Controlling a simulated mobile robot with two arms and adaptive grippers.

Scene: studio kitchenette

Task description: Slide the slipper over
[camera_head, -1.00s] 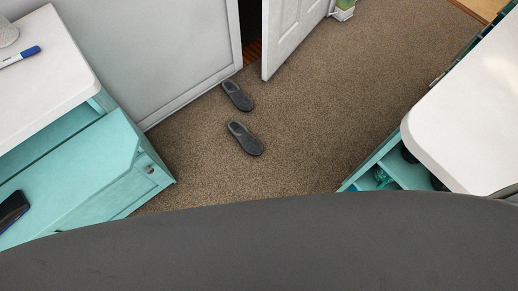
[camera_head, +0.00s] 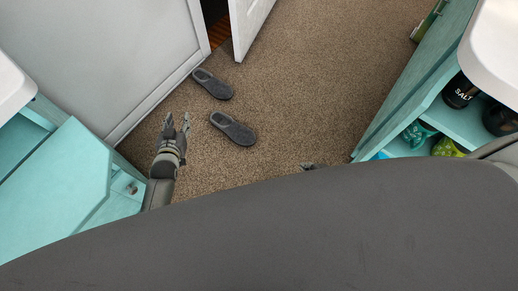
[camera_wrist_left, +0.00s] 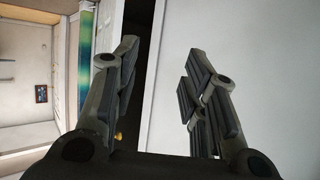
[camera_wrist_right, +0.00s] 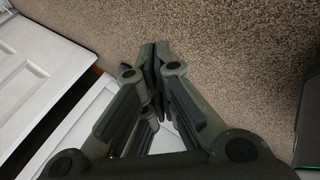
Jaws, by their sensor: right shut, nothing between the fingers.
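Two dark grey slippers lie on the brown carpet in the head view. One slipper (camera_head: 212,84) is beside the white wall and the doorway; the other slipper (camera_head: 233,128) is nearer to me and slightly right. My left gripper (camera_head: 177,122) is left of the nearer slipper, apart from both, with its fingers spread and empty; it also shows open in the left wrist view (camera_wrist_left: 160,75). My right gripper (camera_wrist_right: 155,50) is shut and empty over carpet in the right wrist view. Only a small tip of it (camera_head: 308,166) shows in the head view. Neither wrist view shows a slipper.
A partly open white door (camera_head: 247,22) stands beyond the slippers. A teal cabinet (camera_head: 62,178) is at the left, and a teal shelf unit (camera_head: 405,88) with jars (camera_head: 461,92) is at the right. The carpet (camera_head: 310,80) between is clear.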

